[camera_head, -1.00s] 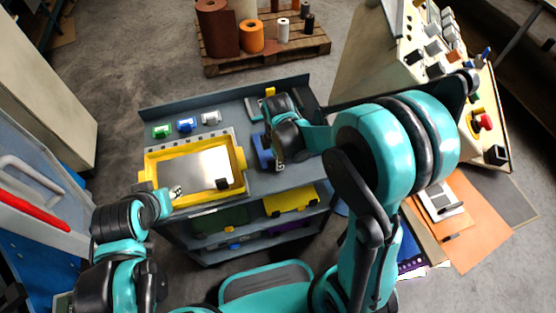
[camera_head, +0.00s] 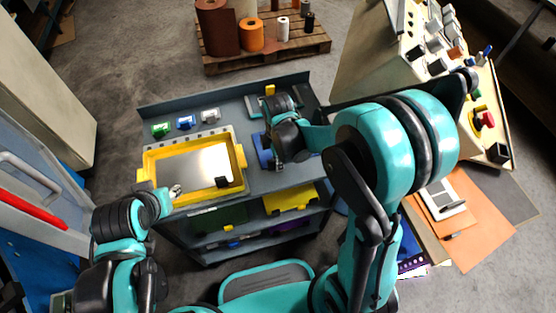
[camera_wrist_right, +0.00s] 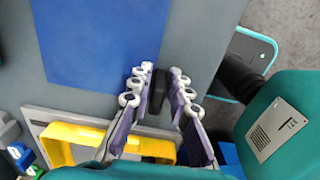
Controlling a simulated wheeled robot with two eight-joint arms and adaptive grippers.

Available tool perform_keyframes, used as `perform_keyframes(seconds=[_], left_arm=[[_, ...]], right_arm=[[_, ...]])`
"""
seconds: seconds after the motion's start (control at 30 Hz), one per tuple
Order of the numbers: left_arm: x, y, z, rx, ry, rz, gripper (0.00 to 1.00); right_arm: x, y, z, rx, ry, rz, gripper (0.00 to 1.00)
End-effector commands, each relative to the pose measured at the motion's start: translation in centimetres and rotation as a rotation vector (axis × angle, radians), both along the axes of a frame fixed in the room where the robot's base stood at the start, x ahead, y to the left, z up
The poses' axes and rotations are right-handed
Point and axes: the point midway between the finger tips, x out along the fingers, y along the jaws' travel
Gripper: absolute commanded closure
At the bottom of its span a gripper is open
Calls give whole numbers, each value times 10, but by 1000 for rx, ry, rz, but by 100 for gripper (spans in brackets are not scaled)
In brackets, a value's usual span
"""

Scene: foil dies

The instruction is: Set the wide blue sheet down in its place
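The wide blue sheet (camera_wrist_right: 100,40) lies flat on the grey bench top in the right wrist view. In the head view only a strip of it (camera_head: 264,150) shows beside my right gripper (camera_head: 276,162), which hides much of it. In the wrist view my right gripper (camera_wrist_right: 160,75) is at the sheet's lower right corner. Its fingers stand apart on both sides of a small black block (camera_wrist_right: 156,92), with a gap on the right. My left gripper (camera_head: 176,190) is at the near left corner of the yellow tray; its finger opening is too small to tell.
The yellow tray (camera_head: 148,163) holds a silver plate (camera_head: 203,166) with a black block on it. Small green (camera_head: 160,130), blue (camera_head: 186,122) and white (camera_head: 210,115) items stand behind it. A lower shelf holds a yellow piece (camera_head: 290,199). A control console (camera_head: 385,70) stands at right.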

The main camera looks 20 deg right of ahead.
Motion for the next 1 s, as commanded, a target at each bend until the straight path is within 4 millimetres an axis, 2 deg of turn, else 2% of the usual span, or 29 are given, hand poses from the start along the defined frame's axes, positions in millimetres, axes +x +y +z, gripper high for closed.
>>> perform_keyframes(seconds=[0.33,0.47,0.8,1.0], left_arm=[[0,0,1,0,0,0,64],[0,0,0,0,0,0,64],[0,0,0,0,0,0,64],[0,0,0,0,0,0,64]], right_arm=[[0,0,1,0,0,0,64],[0,0,11,0,0,0,64],[-2,1,82,0,0,0,64],[-2,1,111,0,0,0,64]])
